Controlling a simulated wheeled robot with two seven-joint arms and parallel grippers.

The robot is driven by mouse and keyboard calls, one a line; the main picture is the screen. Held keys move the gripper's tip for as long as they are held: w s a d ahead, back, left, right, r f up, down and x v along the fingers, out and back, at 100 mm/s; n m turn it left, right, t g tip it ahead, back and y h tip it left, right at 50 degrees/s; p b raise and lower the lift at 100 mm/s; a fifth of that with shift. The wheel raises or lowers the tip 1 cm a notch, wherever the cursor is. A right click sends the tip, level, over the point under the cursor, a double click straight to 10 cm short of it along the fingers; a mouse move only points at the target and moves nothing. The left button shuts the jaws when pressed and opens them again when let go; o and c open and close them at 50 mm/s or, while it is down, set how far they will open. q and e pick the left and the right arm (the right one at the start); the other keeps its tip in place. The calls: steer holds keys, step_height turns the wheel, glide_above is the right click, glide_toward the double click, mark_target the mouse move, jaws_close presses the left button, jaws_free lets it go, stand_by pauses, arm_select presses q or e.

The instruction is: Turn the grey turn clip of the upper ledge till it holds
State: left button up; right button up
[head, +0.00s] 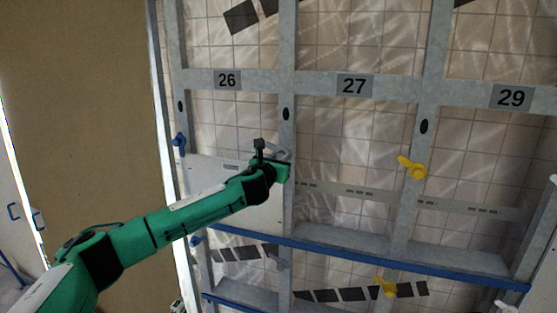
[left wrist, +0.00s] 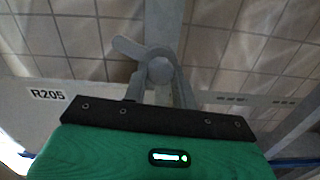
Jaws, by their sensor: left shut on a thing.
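The grey turn clip (left wrist: 160,70) sits on the upright post (left wrist: 163,22) between bays 26 and 27, with its lever slanting to the upper left in the left wrist view. In the head view the clip (head: 283,151) shows just beyond my left gripper (head: 282,164), which is shut on it. A white panel (head: 262,215) stands on the blue-edged upper ledge (head: 350,254) in bay 26. Its label R205 (left wrist: 48,94) shows in the left wrist view. My arm covers part of the panel. My right gripper is not in view.
A blue clip (head: 180,143) sits on the left post. Yellow clips sit on the right post (head: 411,167) and lower down (head: 385,287). Bay plates 27 (head: 354,85) and 29 (head: 512,97) mark the crossbar. Another blue-edged ledge (head: 235,304) runs below.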

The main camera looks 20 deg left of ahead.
arm_select(q)
steer(key=n, duration=1)
steer(key=shift+n, duration=0.4)
steer(key=n+b, duration=0.1)
steer(key=n, duration=0.5)
steer(key=shift+d, duration=0.1)
steer(key=n, duration=0.3)
steer(key=shift+b, duration=0.3)
steer(key=shift+n, duration=1.4)
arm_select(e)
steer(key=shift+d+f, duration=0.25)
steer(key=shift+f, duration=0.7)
arm_select(q)
steer(key=o, duration=1)
steer(key=shift+c, duration=0.2)
steer(key=shift+r, duration=0.1)
